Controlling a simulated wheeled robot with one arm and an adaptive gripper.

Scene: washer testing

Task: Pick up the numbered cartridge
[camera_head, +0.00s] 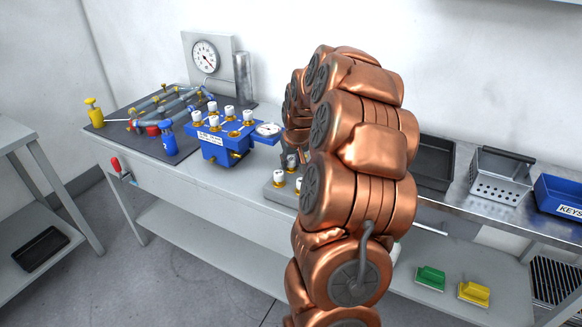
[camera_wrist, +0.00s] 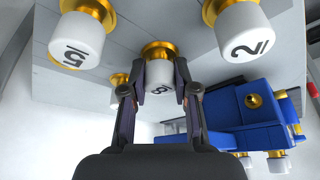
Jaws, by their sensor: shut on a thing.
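In the wrist view, my gripper (camera_wrist: 159,78) is shut on a white-capped numbered cartridge (camera_wrist: 158,72) with a brass collar. A finger is on each side of the cap. Its black digit is partly covered and I cannot read it surely. A cartridge marked 5 (camera_wrist: 78,38) is at the upper left and one marked 2 (camera_wrist: 241,30) at the upper right. In the head view, cartridges (camera_head: 279,178) stand on a grey block (camera_head: 278,194) beside my arm, which hides most of the gripper. I cannot tell whether the held cartridge is still seated.
A blue manifold (camera_head: 212,145) with several white-capped cartridges and a gauge (camera_head: 268,129) stands left of my gripper. A black tray (camera_head: 434,162), perforated basket (camera_head: 499,178) and blue KEYS bin (camera_head: 560,196) are right.

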